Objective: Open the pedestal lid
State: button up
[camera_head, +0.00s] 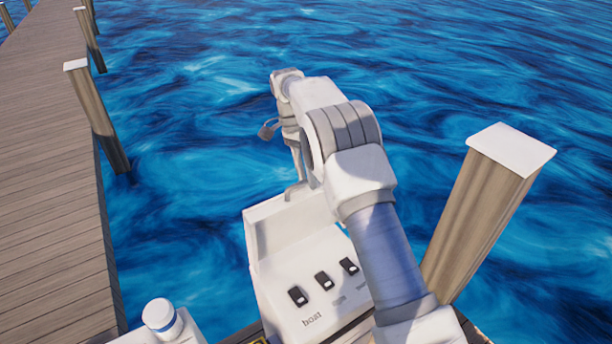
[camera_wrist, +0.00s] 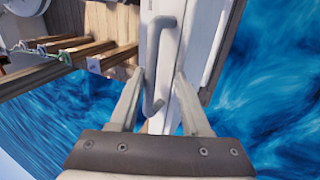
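The white pedestal (camera_head: 290,262), marked "boat", stands at the lower centre of the head view. In the wrist view, a grey bar handle (camera_wrist: 157,60) runs along a white panel (camera_wrist: 193,50). My gripper (camera_wrist: 159,75) is open, with its two fingers on either side of the handle. The handle lies nearer the left finger, and a gap shows before the right finger. In the head view my gripper (camera_head: 295,192) points down at the pedestal's raised far end. The handle cannot be made out there, and my arm covers the pedestal's right side.
Several dark switches (camera_head: 323,281) sit on the pedestal's sloped face. A wooden post with a white cap (camera_head: 485,205) stands to the right, close to my arm. A white-capped object (camera_head: 162,318) is at the lower left. A wooden dock (camera_head: 50,180) runs along the left, with water beyond.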

jog(key=shift+r, duration=0.15)
jog(key=shift+r, duration=0.3)
notch_tip(320, 180, up, 3)
jog(key=shift+r+b, duration=0.1)
jog(key=shift+b, duration=0.45)
jog(key=s+d+r+b, duration=0.3)
jog(key=d+r, duration=0.4)
jog(key=d, duration=0.4)
jog(key=shift+d, duration=0.2)
